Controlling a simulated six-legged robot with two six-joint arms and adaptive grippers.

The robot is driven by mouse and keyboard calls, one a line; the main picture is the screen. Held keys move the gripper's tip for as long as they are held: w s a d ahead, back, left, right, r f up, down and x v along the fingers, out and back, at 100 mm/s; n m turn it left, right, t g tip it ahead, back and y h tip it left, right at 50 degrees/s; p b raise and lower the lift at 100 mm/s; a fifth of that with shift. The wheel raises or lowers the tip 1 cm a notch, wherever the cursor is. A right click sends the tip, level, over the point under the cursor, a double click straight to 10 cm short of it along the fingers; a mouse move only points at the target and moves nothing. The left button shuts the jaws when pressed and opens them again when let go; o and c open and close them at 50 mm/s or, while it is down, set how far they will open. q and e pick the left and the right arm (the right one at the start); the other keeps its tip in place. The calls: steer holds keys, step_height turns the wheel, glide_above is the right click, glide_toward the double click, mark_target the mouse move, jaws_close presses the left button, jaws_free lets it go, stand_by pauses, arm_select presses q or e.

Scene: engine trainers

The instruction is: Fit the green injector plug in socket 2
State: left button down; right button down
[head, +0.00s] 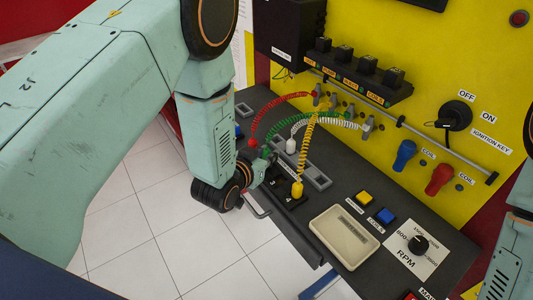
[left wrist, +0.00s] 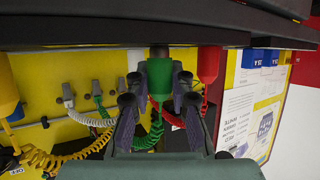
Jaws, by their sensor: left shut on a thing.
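The green injector plug (left wrist: 158,78) is upright between the two dark fingers of my left gripper (left wrist: 160,88) in the left wrist view. Its dark tip is close to the dark panel edge; I cannot tell whether it touches or is inserted. In the head view my left gripper (head: 262,172) is at the left edge of the console, and the green coiled cord (head: 290,123) runs from there to the yellow panel. The gripper hides most of the plug in that view. Socket 2 cannot be made out; its label is unreadable. My right gripper is out of view.
A red plug (head: 252,141), a white plug (head: 291,146) and a yellow plug (head: 297,189) stand close by on the console (head: 325,205), with coiled cords arching above. The red plug (left wrist: 208,66) is just beside my fingers in the left wrist view. A beige tray (head: 343,237) lies to the right.

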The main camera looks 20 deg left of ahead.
arm_select(q)
steer(key=shift+s+f, duration=0.1)
steer(key=shift+f, duration=0.05)
steer(key=shift+f+b, duration=0.3)
steer(key=shift+b, duration=0.05)
steer(key=c, duration=1.4)
jaws_free()
steer(key=shift+c, duration=0.2)
steer(key=shift+s+a+r+p, duration=0.1)
steer(key=shift+s+r+p, duration=0.45)
steer(key=shift+s+p, duration=0.15)
steer(key=shift+r+p+v, duration=0.25)
steer(key=shift+p+v, duration=0.65)
steer(key=shift+v, duration=0.7)
steer(key=shift+w, duration=0.1)
steer(key=shift+r, duration=0.1)
